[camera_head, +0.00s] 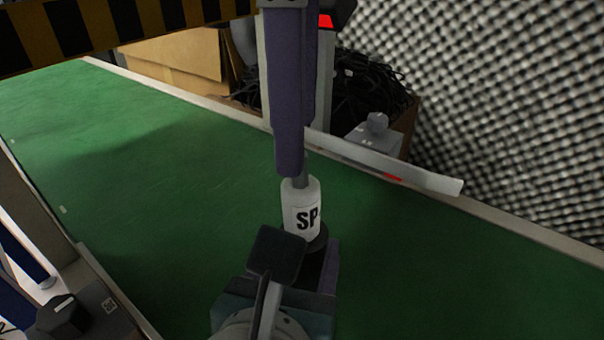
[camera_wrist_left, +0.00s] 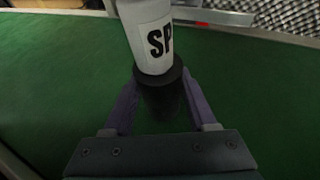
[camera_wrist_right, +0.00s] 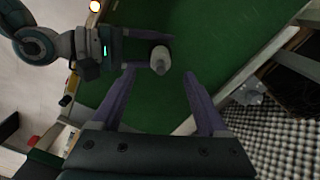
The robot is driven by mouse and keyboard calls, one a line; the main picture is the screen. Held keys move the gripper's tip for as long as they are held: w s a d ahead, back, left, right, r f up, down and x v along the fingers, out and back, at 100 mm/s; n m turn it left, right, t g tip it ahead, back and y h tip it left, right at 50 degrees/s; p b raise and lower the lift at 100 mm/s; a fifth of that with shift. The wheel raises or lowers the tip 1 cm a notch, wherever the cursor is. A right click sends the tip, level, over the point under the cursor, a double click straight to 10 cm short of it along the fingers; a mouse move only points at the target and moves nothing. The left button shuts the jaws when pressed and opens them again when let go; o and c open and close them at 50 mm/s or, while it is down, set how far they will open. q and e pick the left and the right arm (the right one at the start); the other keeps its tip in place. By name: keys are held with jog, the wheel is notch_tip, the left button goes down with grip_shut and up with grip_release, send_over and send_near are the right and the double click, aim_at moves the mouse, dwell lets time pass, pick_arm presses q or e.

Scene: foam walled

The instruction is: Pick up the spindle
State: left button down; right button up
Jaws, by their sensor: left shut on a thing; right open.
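The spindle (camera_head: 301,206) is a white cylinder marked "SP" with a thin grey top and a dark round flange below. It stands roughly upright over the green surface. My left gripper (camera_head: 318,258) is shut on its dark lower part, under the flange; the left wrist view shows the spindle (camera_wrist_left: 152,40) between the purple fingers. My right gripper (camera_head: 290,172) comes down from above, open, its tips near the spindle's thin top. In the right wrist view the spindle (camera_wrist_right: 160,60) lies between the open fingers. I cannot tell whether they touch it.
The green surface (camera_head: 130,150) is mostly clear and has pale raised edges. A light bar (camera_head: 420,178) runs along the far edge behind the spindle. Beyond stand a grey box (camera_head: 372,135), a carton of black cables (camera_head: 375,85) and a foam wall (camera_head: 510,100). A striped beam (camera_head: 110,25) crosses the top left.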

aim_at(299, 183)
notch_tip(299, 183, down, 7)
jog(key=shift+f, duration=0.1)
dwell(0.3)
jog(key=shift+c, duration=0.2)
grip_shut()
dwell(0.3)
